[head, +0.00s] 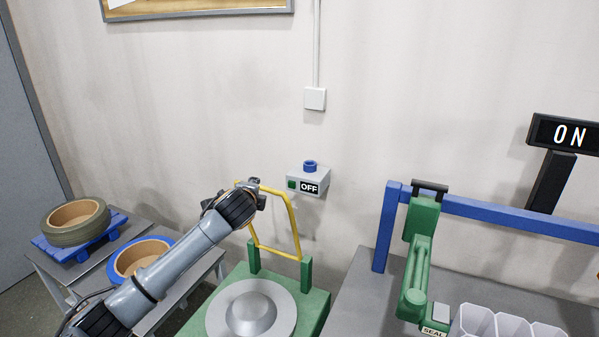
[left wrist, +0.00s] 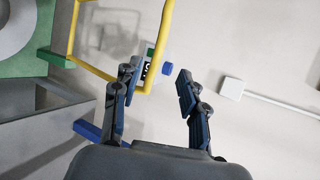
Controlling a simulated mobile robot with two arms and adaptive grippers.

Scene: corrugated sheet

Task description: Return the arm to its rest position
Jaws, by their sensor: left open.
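My left arm comes in from the left in the head view. Its gripper (head: 254,190) is raised in front of the wall, beside the top left of a yellow guard frame (head: 294,222). In the left wrist view the gripper (left wrist: 157,88) is open, with nothing between its fingers. The yellow frame (left wrist: 112,77) is beside the left finger there; I cannot tell whether they touch. A grey switch box (head: 322,181) with a blue knob (head: 310,165), a green button and an OFF label is on the wall to the right of the gripper. My right gripper is not in view.
A green machine (head: 311,318) with a round grey plate (head: 251,312) stands below the yellow frame. Tape rolls (head: 75,222) sit at the left. A blue rail (head: 490,212), a green sealer (head: 420,255) and an ON sign (head: 566,134) stand at the right.

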